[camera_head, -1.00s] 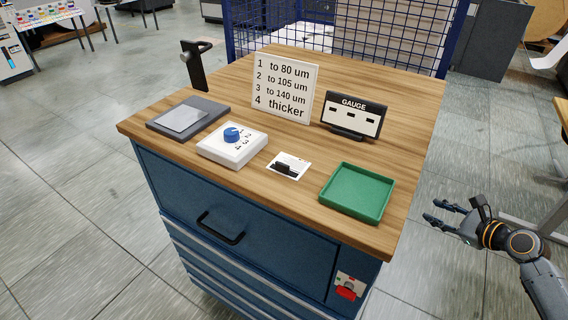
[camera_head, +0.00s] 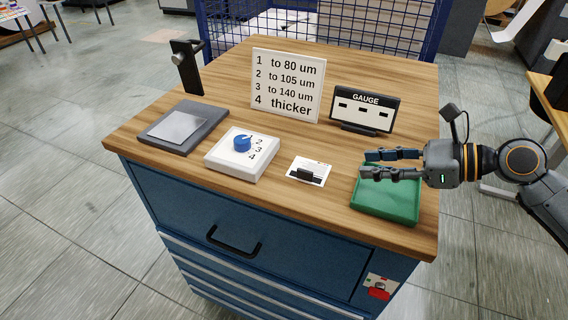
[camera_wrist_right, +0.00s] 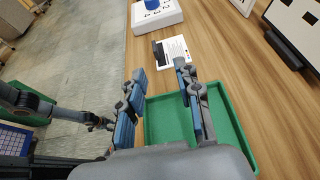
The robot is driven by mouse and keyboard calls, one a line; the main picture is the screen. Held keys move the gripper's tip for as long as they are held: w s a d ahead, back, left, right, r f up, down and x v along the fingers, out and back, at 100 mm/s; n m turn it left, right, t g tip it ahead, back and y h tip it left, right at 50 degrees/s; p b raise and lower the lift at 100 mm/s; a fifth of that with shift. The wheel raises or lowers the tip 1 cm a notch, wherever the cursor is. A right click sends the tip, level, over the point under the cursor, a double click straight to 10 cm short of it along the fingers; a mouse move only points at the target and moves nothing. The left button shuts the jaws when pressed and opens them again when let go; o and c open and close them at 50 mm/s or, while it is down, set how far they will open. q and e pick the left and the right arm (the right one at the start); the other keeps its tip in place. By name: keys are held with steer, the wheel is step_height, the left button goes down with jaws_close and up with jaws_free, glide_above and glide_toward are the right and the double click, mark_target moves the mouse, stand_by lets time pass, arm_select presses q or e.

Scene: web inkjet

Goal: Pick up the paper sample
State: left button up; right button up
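A small white card with a black clip-like grip (camera_head: 309,172) lies flat on the wooden tabletop, between the dial box and the green tray; I take it for the paper sample. It also shows in the right wrist view (camera_wrist_right: 174,52), beyond my fingertips. My right gripper (camera_head: 368,163) is open and empty over the green tray, to the right of the card, fingers pointing left. In the right wrist view its two fingers (camera_wrist_right: 160,72) are apart with nothing between them. A dark arm end (camera_wrist_right: 98,122), probably my left, shows small in the right wrist view; its fingers are unclear.
The green tray (camera_head: 386,213) is empty. A white box with a blue dial (camera_head: 234,166), a dark pad (camera_head: 207,127) bearing a grey sheet (camera_head: 179,127), a thickness sign (camera_head: 288,85), a gauge stand (camera_head: 364,108) and a black post (camera_head: 187,68) stand around.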

steer(key=p, duration=0.2)
glide_toward(307, 171)
steer(key=x, duration=0.4)
steer(key=shift+w+r, duration=0.3)
steer(key=shift+a+f+p, duration=0.1)
steer(key=shift+a+p, duration=0.2)
steer(key=p+x, duration=0.2)
steer(key=x, duration=0.2)
steer(key=shift+s+a+f, duration=0.1)
steer(key=shift+s+f, duration=0.05)
steer(key=shift+f, duration=0.1)
steer(key=shift+a+f, duration=0.25)
steer(key=shift+a, duration=0.05)
arm_select(q)
steer(key=r, duration=0.1)
steer(key=d+r, duration=0.1)
steer(key=r, duration=0.1)
steer(key=d+r, duration=0.1)
steer(key=r, duration=0.1)
steer(key=shift+s+d, duration=0.1)
steer(key=shift+d, duration=0.05)
arm_select(e)
jaws_close()
